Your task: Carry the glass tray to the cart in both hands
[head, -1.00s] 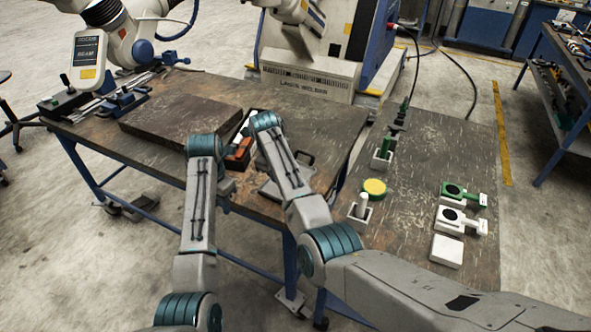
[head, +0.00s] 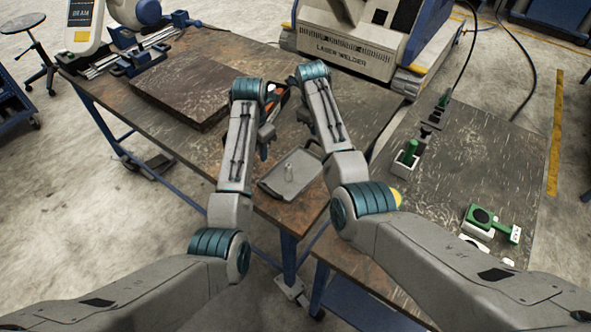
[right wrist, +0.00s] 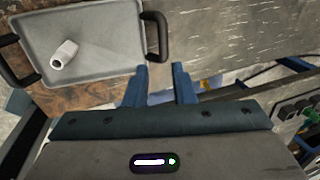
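A lower worn surface (head: 460,150), possibly the cart, stands at right with green and white fixtures (head: 406,158) and a green-topped piece (head: 488,222). A thick brown slab (head: 180,95) lies on the worktable at left. A laser welder (head: 345,48) stands behind.

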